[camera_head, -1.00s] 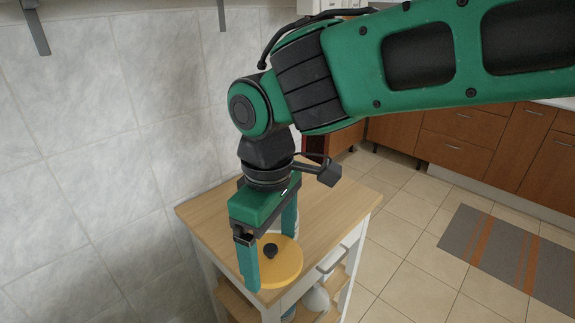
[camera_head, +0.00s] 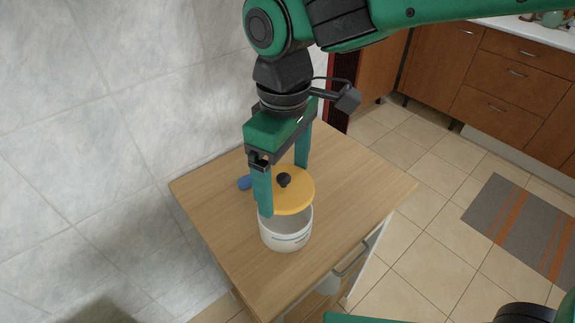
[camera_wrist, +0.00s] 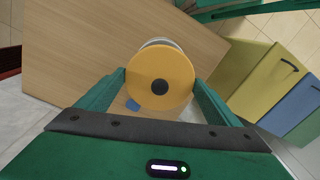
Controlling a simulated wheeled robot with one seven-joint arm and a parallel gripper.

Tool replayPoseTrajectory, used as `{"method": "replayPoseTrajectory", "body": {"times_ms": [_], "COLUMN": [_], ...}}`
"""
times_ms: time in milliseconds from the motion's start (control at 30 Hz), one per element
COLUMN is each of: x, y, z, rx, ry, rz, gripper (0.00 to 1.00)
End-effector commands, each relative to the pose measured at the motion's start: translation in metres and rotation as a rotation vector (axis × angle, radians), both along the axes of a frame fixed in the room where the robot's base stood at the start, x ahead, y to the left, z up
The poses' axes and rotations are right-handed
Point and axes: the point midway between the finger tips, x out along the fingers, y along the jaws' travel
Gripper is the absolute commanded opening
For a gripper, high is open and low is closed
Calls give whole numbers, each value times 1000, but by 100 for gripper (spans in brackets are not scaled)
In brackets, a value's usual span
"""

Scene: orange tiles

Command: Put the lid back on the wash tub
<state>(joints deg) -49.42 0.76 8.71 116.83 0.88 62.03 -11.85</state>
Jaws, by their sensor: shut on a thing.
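The yellow round lid (camera_head: 299,200) has a dark knob on top and is held between the two fingers of my gripper (camera_head: 283,190). It looks roughly level. The white wash tub (camera_head: 287,238) stands upright on the wooden tabletop, its open rim showing just below the lid. The lid is raised above the tub, with a gap at the near side. In the wrist view the lid (camera_wrist: 174,66) sits between my fingers (camera_wrist: 160,80) and covers most of the tub (camera_wrist: 158,42), whose pale rim peeks out past the lid's far edge.
The wooden table (camera_head: 352,190) is mostly clear to the right of the tub. A small blue object (camera_head: 244,182) lies on it left of my gripper. A tiled wall (camera_head: 90,130) borders the left side. Brown cabinets (camera_head: 500,75) and a striped mat (camera_head: 520,230) are farther right.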

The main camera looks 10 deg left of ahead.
Motion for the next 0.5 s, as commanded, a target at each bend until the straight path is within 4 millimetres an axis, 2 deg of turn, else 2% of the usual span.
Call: {"method": "replayPoseTrajectory", "body": {"times_ms": [500], "x": [1], "y": [-1], "z": [-42], "rx": [-1], "ry": [0], "rz": [-3], "gripper": [65]}}
